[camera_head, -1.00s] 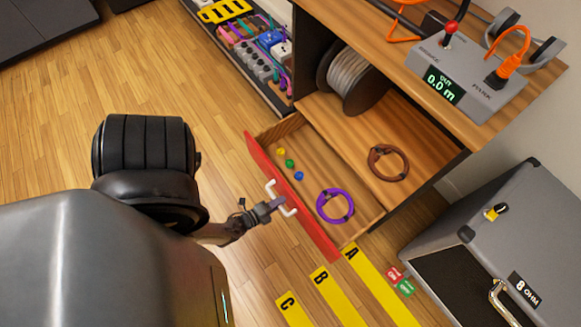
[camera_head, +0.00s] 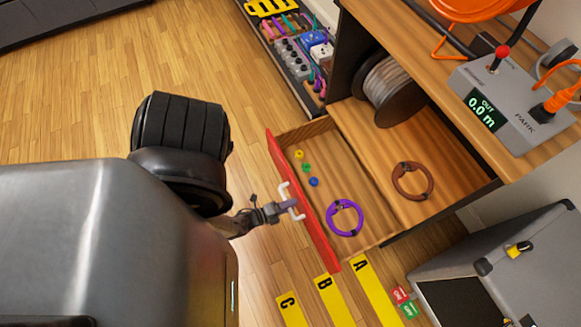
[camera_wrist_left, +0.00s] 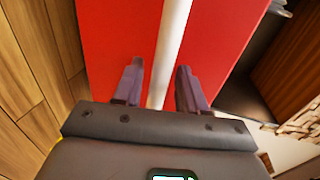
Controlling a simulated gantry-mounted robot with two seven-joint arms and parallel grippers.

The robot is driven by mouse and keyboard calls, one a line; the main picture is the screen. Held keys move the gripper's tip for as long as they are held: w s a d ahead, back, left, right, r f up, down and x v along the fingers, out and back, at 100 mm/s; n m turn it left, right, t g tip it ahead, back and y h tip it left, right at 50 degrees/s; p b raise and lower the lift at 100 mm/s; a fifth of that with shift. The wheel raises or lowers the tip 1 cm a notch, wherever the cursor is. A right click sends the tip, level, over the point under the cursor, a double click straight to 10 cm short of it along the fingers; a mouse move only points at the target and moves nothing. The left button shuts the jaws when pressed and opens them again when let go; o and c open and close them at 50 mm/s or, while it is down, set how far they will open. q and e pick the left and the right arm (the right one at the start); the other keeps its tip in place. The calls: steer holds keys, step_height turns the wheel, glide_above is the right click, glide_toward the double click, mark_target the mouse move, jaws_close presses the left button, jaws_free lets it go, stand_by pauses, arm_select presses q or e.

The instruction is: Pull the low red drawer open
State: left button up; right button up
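The low red drawer stands pulled out of the wooden cabinet, its red front (camera_head: 301,198) well clear of the cabinet and its inside in view. Its white bar handle (camera_head: 290,200) is on the outer face. My left gripper (camera_head: 287,206) is at the handle. In the left wrist view my left gripper's two fingers (camera_wrist_left: 158,88) stand on either side of the white handle (camera_wrist_left: 169,45), with a narrow gap at each side, in front of the red drawer front (camera_wrist_left: 112,35). It looks open around the handle. My right gripper is not in view.
The drawer holds a purple ring (camera_head: 344,233) and several small coloured knobs. A brown ring (camera_head: 412,196) lies on the cabinet shelf. Yellow strips (camera_head: 372,291) mark the floor. A grey amp (camera_head: 470,262) stands at right. Wooden floor (camera_head: 75,105) is free at left.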

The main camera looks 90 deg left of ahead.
arm_select(q)
steer(key=shift+s, duration=0.1)
steer(key=shift+s, duration=0.25)
steer(key=p+v, duration=0.2)
steer(key=v, duration=0.8)
steer(key=shift+d+r, duration=0.1)
steer(key=shift+d, duration=0.05)
